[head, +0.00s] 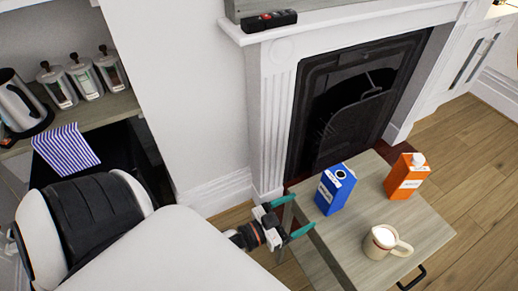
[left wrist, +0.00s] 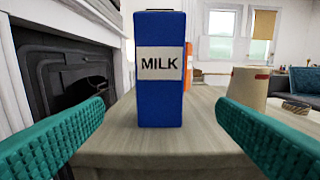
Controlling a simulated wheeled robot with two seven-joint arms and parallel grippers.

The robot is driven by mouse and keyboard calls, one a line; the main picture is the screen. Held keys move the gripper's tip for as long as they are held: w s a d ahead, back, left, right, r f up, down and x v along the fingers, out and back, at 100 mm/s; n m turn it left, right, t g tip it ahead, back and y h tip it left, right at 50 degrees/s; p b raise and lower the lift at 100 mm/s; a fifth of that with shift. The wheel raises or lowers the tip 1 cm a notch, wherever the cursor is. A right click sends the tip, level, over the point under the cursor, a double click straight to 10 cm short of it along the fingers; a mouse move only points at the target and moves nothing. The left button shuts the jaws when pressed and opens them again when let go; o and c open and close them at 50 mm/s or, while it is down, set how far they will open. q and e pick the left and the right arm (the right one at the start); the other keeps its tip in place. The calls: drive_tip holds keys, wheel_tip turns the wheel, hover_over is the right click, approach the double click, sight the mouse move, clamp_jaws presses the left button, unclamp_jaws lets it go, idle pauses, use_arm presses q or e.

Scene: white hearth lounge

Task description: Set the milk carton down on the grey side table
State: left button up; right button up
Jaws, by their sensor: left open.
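The blue milk carton (head: 335,188) stands upright on the grey side table (head: 335,243), near its fireplace side. It also shows in the left wrist view (left wrist: 160,100), with its MILK label facing the camera. My left gripper (head: 291,215) is open and empty at the table's near left edge. In the left wrist view its teal fingers (left wrist: 160,135) are spread on either side of the picture, with the carton beyond them and apart from them. My right gripper is not in view.
An orange carton (head: 405,177) stands behind and right of the milk. A mug (head: 381,243) with white contents stands at the table's front right. The fireplace (head: 350,100) rises behind the table. Bare tabletop shows between the mug and my left gripper.

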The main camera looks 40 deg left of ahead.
use_arm(q)
drive_tip(key=s+a+f+n+g+y, duration=0.1)
drive_tip(key=s+f+g+y, duration=0.15)
drive_tip(key=f, duration=0.65)
drive_tip(key=s+a+f+g+y, duration=0.1)
drive_tip(key=s+a+f+g, duration=0.15)
drive_tip(key=f, duration=0.55)
drive_tip(key=s+a+f+n+g+y, duration=0.15)
drive_tip(key=s+f, duration=0.25)
drive_tip(key=f, duration=0.5)
drive_tip(key=s+f+g, duration=0.4)
drive_tip(key=s+f, duration=0.3)
drive_tip(key=s, duration=0.4)
drive_tip(key=s+f+g+y, duration=0.1)
drive_tip(key=s+f+g, duration=0.4)
drive_tip(key=s, duration=0.6)
wheel_tip(320, 180, down, 3)
drive_tip(key=shift+s+d+r+m, duration=0.15)
drive_tip(key=shift+s+d+m, duration=0.15)
drive_tip(key=shift+m, duration=0.15)
drive_tip(key=shift+g, duration=0.25)
